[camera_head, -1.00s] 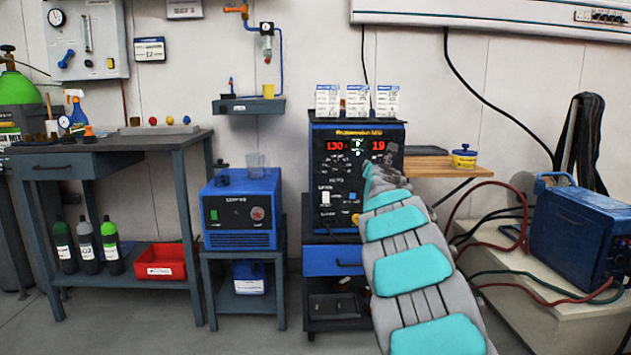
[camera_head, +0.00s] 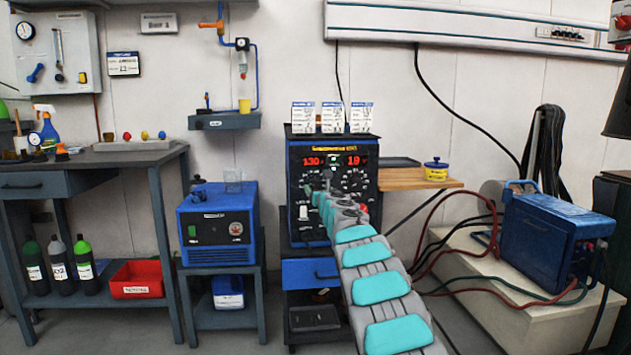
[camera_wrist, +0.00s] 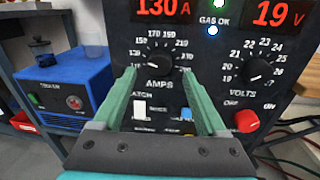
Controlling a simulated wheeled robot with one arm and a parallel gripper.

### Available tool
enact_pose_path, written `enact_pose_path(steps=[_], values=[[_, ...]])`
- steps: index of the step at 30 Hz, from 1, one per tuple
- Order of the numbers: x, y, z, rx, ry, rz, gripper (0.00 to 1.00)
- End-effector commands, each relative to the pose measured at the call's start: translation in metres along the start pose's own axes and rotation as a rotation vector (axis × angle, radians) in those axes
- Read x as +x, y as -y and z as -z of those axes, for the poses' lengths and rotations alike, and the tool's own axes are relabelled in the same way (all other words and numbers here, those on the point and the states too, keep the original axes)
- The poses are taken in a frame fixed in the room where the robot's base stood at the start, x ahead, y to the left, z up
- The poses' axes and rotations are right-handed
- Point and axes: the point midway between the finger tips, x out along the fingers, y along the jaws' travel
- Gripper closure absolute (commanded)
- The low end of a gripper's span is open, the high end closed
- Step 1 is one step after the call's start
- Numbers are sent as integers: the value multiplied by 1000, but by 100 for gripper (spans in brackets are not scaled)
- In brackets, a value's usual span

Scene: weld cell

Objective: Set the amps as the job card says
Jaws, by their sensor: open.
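The welder (camera_head: 368,205) stands upright at the centre of the head view, its black front panel facing me. Its red displays read 130 A (camera_wrist: 163,8) and 19 V (camera_wrist: 278,13) in the wrist view. The black amps knob (camera_wrist: 158,62) sits below the amps display, inside a ring of white numbers. My gripper (camera_wrist: 158,76) is open, with one green finger either side below the knob; I cannot tell whether they touch it. Three job cards (camera_head: 332,117) stand on top of the welder, their print too small to read. The arm hides part of the panel.
The volts knob (camera_wrist: 259,72) and a red button (camera_wrist: 246,121) are right of the fingers. A white switch (camera_wrist: 140,109) and a blue button (camera_wrist: 186,114) lie between them. A wooden shelf (camera_head: 400,180) juts out right. A blue unit (camera_head: 218,225) stands left.

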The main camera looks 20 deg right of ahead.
Motion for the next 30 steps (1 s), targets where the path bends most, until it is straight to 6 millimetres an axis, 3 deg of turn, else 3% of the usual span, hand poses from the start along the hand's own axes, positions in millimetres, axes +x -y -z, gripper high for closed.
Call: enact_pose_path(steps=[12, 26, 30], values=[[30, -1, -4, 1, 1, -1, 25], [35, 0, 1, -2, 0, 1, 25], [35, 0, 0, -2, 0, 1, 37]])
